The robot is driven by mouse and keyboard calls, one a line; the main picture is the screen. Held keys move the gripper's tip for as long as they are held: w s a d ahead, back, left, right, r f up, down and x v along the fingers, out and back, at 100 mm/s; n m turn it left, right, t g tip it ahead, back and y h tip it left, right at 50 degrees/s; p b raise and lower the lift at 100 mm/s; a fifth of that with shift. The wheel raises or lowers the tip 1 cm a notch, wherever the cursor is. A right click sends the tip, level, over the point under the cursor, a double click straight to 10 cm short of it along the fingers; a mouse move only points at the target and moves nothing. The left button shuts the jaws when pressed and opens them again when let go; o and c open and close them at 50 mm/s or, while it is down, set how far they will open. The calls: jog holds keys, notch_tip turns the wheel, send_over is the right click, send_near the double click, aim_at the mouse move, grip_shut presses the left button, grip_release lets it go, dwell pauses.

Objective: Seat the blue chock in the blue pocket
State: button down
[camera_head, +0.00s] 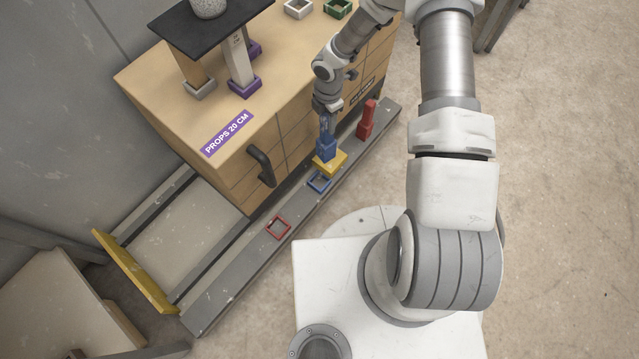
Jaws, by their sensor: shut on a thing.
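The blue chock (326,150) is upright over a yellow block or pad (331,166) on the grey rail. I cannot tell whether it touches the yellow piece. My gripper (325,125) is shut on the top of the blue chock, coming down from above; its fingers are small and partly hidden. The blue pocket (311,186) is a square blue frame on the rail, just below and left of the chock in the picture. It looks empty.
A red chock (366,122) stands on the rail to the right, and a red pocket (278,228) lies to the left. The wooden cabinet (235,175) with a black handle (262,165) borders the rail. Props and a dark shelf (212,28) stand on top.

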notch_tip(320, 180, down, 20)
jog(key=s+a+n+b, duration=0.1)
jog(key=a+n+b, duration=0.1)
jog(key=b, duration=0.4)
jog(key=shift+s+a+f+n, duration=0.15)
jog(key=shift+f+n, duration=0.05)
jog(key=shift+n, duration=0.2)
jog(key=shift+f, duration=0.2)
jog(key=shift+c, duration=2.2)
grip_release()
